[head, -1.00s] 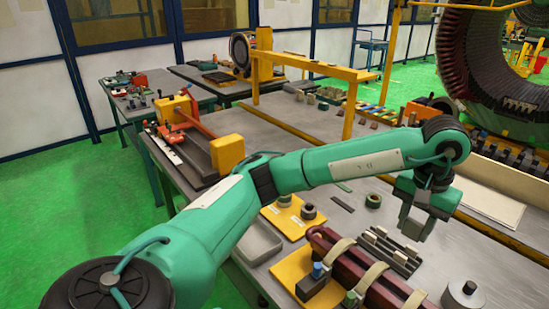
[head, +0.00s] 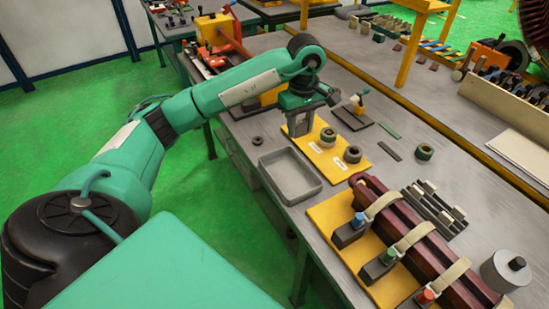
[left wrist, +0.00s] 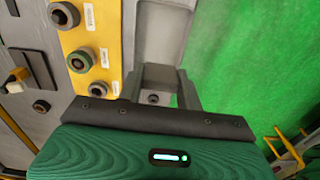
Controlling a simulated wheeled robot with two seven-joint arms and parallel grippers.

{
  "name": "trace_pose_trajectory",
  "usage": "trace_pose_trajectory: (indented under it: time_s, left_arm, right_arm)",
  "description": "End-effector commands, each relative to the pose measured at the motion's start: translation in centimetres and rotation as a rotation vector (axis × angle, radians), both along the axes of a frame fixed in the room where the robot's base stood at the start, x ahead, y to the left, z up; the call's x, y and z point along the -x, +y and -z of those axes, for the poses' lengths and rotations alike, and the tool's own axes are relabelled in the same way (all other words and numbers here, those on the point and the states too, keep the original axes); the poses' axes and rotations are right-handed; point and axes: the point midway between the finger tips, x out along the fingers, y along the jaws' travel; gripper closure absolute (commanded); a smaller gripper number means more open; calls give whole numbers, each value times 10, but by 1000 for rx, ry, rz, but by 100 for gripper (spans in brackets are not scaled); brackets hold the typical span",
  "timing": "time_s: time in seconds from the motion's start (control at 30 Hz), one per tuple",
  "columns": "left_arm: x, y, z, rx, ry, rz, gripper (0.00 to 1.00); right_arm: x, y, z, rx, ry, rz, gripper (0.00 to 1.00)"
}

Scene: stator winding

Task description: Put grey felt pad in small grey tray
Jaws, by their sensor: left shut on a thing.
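My left gripper (head: 298,132) points down above the table, just behind the small grey tray (head: 290,173). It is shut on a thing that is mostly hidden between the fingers. A flat grey piece, which looks like the grey felt pad (left wrist: 158,74), spans the fingers in the left wrist view; its outline is hard to tell there. The tray is shallow, with an empty floor, and lies near the table's left edge. It also shows in the left wrist view (left wrist: 162,32), beyond the fingers. My right gripper is not in view.
A yellow board (head: 322,157) with dark rings lies right of the tray. A small dark ring (head: 257,141) is on the table behind the tray. A dark red bar assembly (head: 420,250) with straps stands in front on another yellow board. Green floor lies left of the table.

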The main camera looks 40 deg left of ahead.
Motion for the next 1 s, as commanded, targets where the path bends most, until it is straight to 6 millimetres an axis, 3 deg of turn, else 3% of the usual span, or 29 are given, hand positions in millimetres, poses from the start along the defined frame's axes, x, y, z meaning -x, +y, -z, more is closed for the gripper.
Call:
trace_pose_trajectory:
  time_s: [0.17, 0.6, 1.0]
  left_arm:
    - [2, 2, 23, -1, 6, -18, 86]
    - [1, 1, 132, 0, 5, -16, 86]
    - [2, 1, 174, -2, 5, -14, 86]
  right_arm:
    - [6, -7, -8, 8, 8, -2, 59]
    - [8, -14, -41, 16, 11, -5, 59]
    - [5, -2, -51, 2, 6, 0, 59]
